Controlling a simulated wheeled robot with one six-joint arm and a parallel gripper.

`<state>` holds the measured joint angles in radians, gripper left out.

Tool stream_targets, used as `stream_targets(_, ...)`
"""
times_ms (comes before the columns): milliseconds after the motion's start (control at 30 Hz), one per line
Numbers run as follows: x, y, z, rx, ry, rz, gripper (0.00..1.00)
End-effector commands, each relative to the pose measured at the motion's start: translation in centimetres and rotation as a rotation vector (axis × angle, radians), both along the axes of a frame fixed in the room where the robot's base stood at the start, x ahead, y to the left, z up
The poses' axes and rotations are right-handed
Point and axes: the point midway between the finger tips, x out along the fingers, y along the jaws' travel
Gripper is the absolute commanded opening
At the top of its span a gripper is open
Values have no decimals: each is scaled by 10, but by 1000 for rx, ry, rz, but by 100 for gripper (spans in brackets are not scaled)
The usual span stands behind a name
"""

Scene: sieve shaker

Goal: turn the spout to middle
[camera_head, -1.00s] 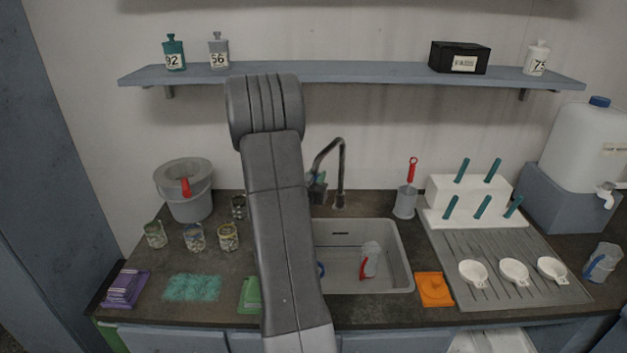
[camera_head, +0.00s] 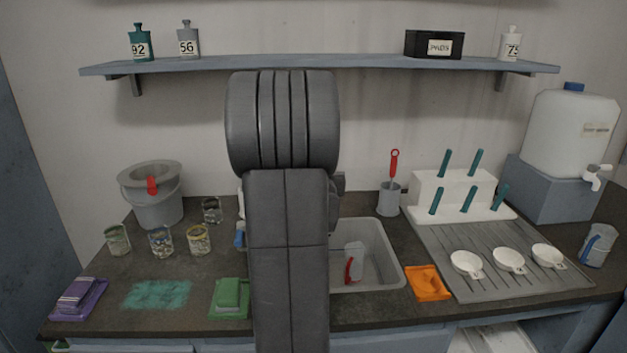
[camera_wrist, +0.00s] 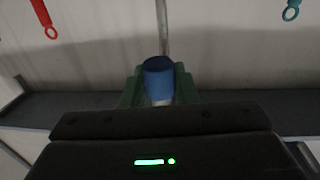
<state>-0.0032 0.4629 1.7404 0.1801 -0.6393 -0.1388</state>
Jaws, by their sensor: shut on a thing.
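In the wrist view, my gripper's green fingers (camera_wrist: 158,84) are closed around the sides of a blue cylindrical end piece (camera_wrist: 158,72) with a pale part beside it. A thin grey pole (camera_wrist: 163,28) lines up behind it; the piece looks like the tap spout's end. In the head view my arm covers the gripper and nearly all of the tap, so the spout's angle over the sink (camera_head: 388,232) cannot be told.
A clear cup with a red handle (camera_head: 353,263) is in the sink. A brush (camera_head: 392,180) in a holder and a white rack (camera_head: 455,190) stand right of it. Glass jars (camera_head: 162,242) and a grey bucket (camera_head: 155,208) stand left. A shelf (camera_head: 320,66) runs above.

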Motion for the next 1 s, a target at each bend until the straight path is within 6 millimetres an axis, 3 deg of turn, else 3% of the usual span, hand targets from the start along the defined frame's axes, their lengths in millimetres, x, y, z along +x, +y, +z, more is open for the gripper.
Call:
stream_targets(300,0,-13,0,1,-2,-2,0)
stream_targets(767,0,-15,1,1,-2,-1,0)
stream_targets(800,0,-14,1,1,-2,-1,32)
stream_targets(900,0,-14,1,1,-2,-1,46)
stream_targets(1000,0,-14,1,1,-2,-1,46)
